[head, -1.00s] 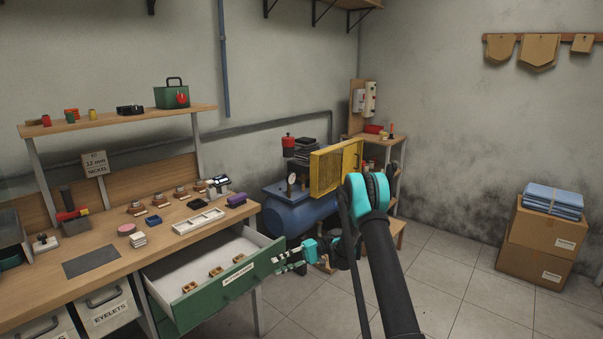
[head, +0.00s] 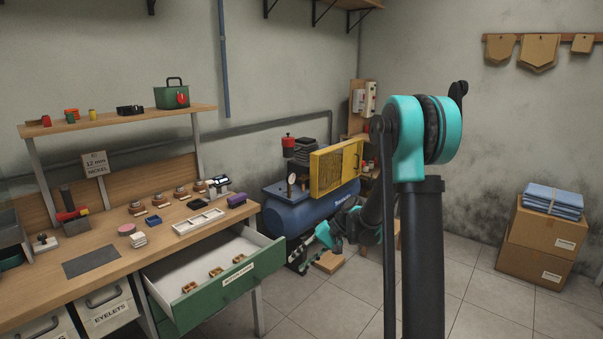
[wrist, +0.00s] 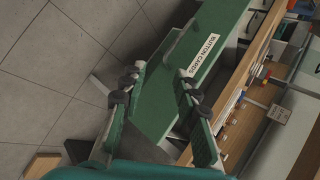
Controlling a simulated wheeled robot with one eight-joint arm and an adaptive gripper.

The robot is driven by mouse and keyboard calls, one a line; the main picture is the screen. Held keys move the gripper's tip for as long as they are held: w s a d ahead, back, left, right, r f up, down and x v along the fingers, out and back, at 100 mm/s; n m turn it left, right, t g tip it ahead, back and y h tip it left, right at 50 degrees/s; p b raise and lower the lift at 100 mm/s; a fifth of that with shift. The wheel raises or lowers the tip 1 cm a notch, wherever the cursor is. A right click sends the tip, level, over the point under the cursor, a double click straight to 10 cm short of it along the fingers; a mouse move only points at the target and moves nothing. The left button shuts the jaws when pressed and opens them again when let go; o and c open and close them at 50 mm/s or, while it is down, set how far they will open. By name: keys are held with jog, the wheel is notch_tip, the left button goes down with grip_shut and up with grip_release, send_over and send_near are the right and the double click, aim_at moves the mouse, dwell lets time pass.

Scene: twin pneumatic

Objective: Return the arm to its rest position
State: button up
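My gripper (head: 306,257) hangs to the right of the open green drawer (head: 226,291), in front of the blue compressor tank (head: 318,211). It is apart from the drawer. In the wrist view my gripper (wrist: 160,76) has its two fingers spread, with nothing between them. The drawer front (wrist: 172,90), labelled "BUTTON CARDS", shows beyond and between the fingers. My arm rises at the right of the head view, its upper joint high and bent.
The workbench (head: 105,262) at left holds a white tray (head: 199,221) and small tools. The drawer sticks out with several small wooden pieces inside. A yellow panel (head: 335,168) stands by the tank. Cardboard boxes (head: 546,235) sit at right.

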jog(key=s+d+f+t+h, duration=0.2)
jog(key=s+d+t+h, duration=0.3)
jog(key=s+d, duration=1.4)
jog(key=s+h, duration=0.3)
jog(key=h, duration=0.1)
jog(key=shift+d, duration=0.15)
jog(key=shift+s, duration=0.1)
dwell(2.5)
